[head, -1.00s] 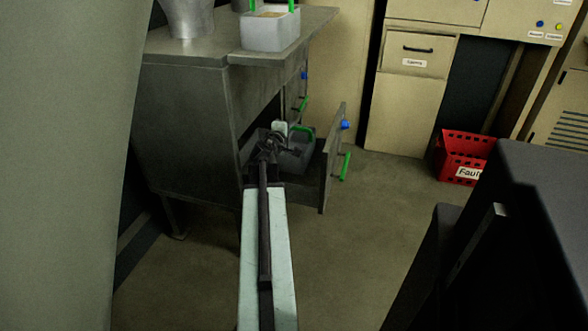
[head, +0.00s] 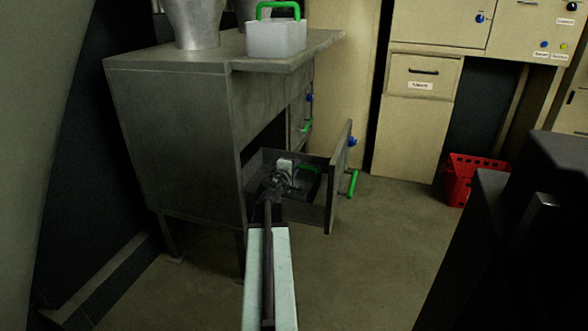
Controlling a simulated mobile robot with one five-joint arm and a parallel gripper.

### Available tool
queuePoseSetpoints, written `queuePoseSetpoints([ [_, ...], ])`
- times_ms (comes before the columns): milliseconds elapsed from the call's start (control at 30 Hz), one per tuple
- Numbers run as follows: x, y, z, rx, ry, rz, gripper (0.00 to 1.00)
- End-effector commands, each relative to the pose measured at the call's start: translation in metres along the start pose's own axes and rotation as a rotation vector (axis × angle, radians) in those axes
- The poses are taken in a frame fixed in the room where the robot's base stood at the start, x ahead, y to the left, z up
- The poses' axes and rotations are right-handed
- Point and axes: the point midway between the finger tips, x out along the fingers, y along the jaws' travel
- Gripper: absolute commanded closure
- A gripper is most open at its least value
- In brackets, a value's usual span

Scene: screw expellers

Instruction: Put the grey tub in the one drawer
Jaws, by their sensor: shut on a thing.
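The open drawer (head: 318,217) is pulled out from the dark grey metal cabinet, its front panel carrying a green handle and a blue knob. My gripper (head: 283,177) is down inside the drawer's outline, shut on the grey tub (head: 306,183). The tub is in shadow and mostly hidden behind my gripper; its green handle shows just right of the jaws. I cannot tell whether its base touches the drawer floor. Another grey tub (head: 275,40) with a green handle stands on the cabinet top.
The cabinet (head: 180,130) has a closed drawer column beside the open one. Metal funnels (head: 195,25) stand on top. A beige cupboard (head: 415,135) is behind, and a red crate (head: 470,178) is on the floor at right. A dark block fills the lower right.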

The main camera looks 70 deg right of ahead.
Motion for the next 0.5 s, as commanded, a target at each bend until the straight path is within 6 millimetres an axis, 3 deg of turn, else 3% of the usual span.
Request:
queuePoseSetpoints([
  [33,0.0004,-0.0023,-0.0002,0.0,0.0,0.0,0.83],
  [100,0.0001,-0.0011,-0.0004,0.0,0.0,0.0,0.64],
  [500,-0.0052,0.0025,-0.0013,0.0,0.002,0.0,0.64],
])
